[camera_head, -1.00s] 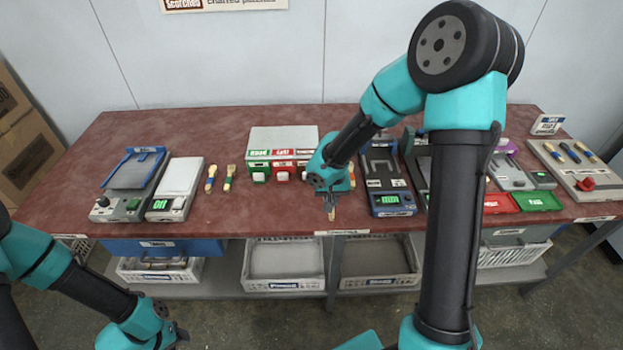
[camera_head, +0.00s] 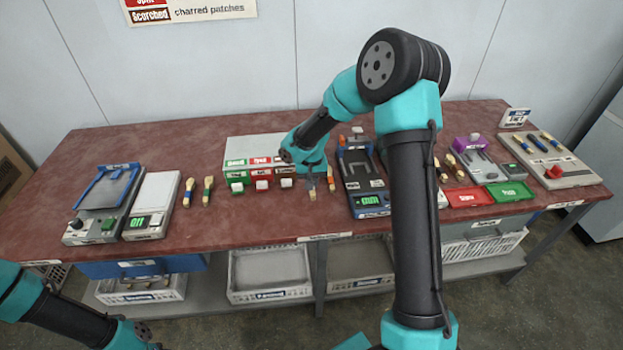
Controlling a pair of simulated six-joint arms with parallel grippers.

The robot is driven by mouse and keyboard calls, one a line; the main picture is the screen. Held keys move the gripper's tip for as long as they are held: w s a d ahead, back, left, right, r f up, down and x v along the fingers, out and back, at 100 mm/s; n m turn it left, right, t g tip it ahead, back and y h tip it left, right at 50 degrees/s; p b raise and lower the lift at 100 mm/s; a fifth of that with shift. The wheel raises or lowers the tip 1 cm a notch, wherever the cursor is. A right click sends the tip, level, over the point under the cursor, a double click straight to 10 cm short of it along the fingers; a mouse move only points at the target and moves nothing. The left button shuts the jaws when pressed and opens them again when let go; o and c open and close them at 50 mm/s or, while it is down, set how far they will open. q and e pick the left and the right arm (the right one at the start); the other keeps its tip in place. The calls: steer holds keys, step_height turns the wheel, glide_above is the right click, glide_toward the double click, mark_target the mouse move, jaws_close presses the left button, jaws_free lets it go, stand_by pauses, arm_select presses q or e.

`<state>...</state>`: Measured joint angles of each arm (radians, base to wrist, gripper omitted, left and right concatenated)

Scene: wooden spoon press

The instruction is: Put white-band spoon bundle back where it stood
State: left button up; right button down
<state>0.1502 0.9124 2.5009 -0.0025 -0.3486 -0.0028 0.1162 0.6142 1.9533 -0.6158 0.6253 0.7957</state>
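My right gripper (camera_head: 311,183) is over the table, just in front of the grading box with green, red and brown labels. A small tan wooden piece (camera_head: 312,195) shows at its fingertips, apparently a spoon bundle held between them; the band colour is too small to tell. Another bundle (camera_head: 330,179) with an orange tint stands just right of the gripper. Two more bundles stand at the left, one with a blue band (camera_head: 187,192) and one with a dark green band (camera_head: 207,190). My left gripper (camera_head: 140,340) is low at the bottom left, below the table; its fingers are unclear.
The labelled box (camera_head: 262,150) is behind the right gripper. A dark press with a green display (camera_head: 368,203) is to its right. A scale (camera_head: 150,215) and a tray device (camera_head: 105,200) stand at the left. Red (camera_head: 468,197) and green (camera_head: 510,191) trays lie right, partly beyond my arm.

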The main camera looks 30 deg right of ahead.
steer(key=w, duration=0.1)
steer(key=w+d, duration=0.2)
steer(key=w, duration=0.1)
steer(key=shift+d+f, duration=0.25)
steer(key=shift+w, duration=0.1)
steer(key=shift+w+d, duration=0.2)
steer(key=shift+w, duration=0.05)
steer(key=shift+f, duration=1.75)
steer(key=shift+f, duration=0.1)
steer(key=c, duration=1.1)
jaws_free()
steer(key=shift+f, duration=0.1)
step_height(320, 180, up, 12)
steer(key=shift+r, duration=0.2)
